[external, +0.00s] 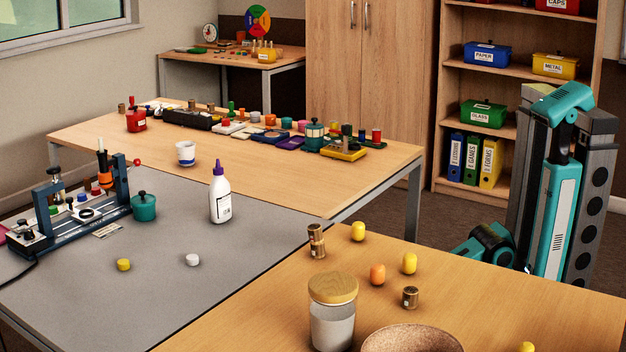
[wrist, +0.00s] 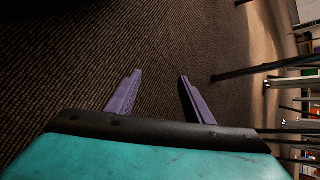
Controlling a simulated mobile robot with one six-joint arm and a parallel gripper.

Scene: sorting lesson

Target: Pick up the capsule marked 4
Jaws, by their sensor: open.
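Several capsules stand or lie on the near wooden table (external: 560,312): a yellow capsule (external: 358,231) at its back, an orange capsule (external: 377,274), another yellow capsule (external: 409,263) just right of it, and a yellow one (external: 527,347) cut by the bottom edge. No number can be read on any, so I cannot tell which is marked 4. My gripper (wrist: 160,76) is open and empty in the wrist view, its purple fingers apart over dark carpet. In the external view my teal arm is folded at the right, beyond the near table; my fingers cannot be made out there.
A lidded glass jar (external: 332,325), a cork-coloured bowl (external: 412,339) and brass pieces (external: 316,241) (external: 410,297) stand near the capsules. A white bottle (external: 221,197) is on the grey table (external: 165,270). The near table's right part is mostly clear. Table legs (wrist: 265,70) show in the wrist view.

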